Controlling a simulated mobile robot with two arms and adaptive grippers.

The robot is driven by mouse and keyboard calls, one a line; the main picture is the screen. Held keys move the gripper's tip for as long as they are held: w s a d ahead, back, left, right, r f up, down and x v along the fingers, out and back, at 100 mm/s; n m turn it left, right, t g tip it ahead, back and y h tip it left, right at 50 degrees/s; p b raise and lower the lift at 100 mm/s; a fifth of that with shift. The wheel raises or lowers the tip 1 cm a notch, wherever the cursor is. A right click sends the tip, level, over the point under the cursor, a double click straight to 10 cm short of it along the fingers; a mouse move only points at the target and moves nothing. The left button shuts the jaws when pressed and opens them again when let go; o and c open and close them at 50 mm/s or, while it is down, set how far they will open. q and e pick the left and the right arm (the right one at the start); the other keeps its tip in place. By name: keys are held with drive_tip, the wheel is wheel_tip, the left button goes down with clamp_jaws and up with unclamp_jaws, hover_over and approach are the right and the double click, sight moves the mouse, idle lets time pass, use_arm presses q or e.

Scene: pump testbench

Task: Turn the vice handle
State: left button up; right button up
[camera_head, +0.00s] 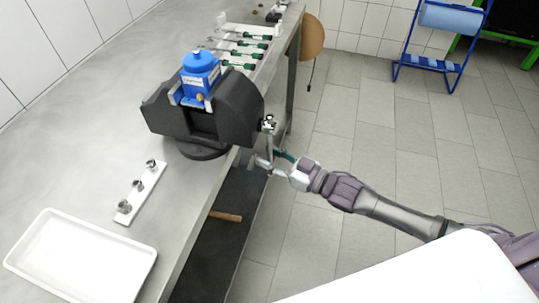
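The dark grey vice (235,115) stands on the bench, with a blue pump part (201,68) seated in its top. Its thin metal handle (269,136) hangs down roughly upright from the screw end on the vice's right side. My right gripper (266,163) reaches in from the right, at the lower end of the handle, past the bench's front edge. Its fingers overlap the handle end in the picture. They are too small to tell whether they grip it. My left gripper is out of view.
A white tray (50,281) and a white strip (126,217) with several metal fittings lie on the bench (75,165). A rack of green-handled tools (243,45) stands behind the vice.

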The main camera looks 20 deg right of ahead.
drive_tip(key=shift+w+a, duration=0.1)
clamp_jaws()
idle(0.3)
drive_tip(key=s+a+r+m+g+p, duration=0.5)
drive_tip(key=s+r+m+p, duration=0.4)
drive_tip(key=m+p, duration=0.3)
drive_tip(key=shift+a+r+m, duration=0.55)
drive_tip(key=shift+a+m, duration=0.15)
drive_tip(key=shift+m, duration=0.6)
